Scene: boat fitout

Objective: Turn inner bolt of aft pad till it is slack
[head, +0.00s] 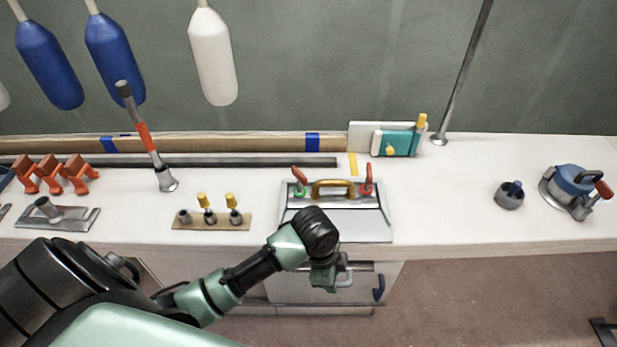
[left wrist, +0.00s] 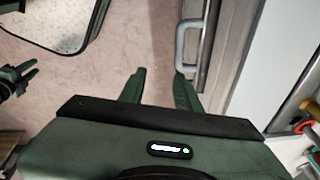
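I cannot tell for sure which fitting is the aft pad, and no bolt is clear enough to name as its inner one. A flat metal plate with a short grey post (head: 50,214) lies at the bench's left. My left gripper (head: 330,280) is below the bench's front edge, by a grey handle (head: 346,274). In the left wrist view its fingers (left wrist: 160,90) are apart and empty; the handle (left wrist: 186,42) is just beyond the right finger. My right gripper (left wrist: 22,78) shows at the left edge, fingers apart.
A metal case (head: 345,223) with a gold handle and red levers stands at the bench's front edge. Orange clamps (head: 55,173), an orange-banded lever (head: 146,137), a dark cup (head: 509,197) and a blue-topped winch (head: 572,184) stand around. The bench is clear between case and cup.

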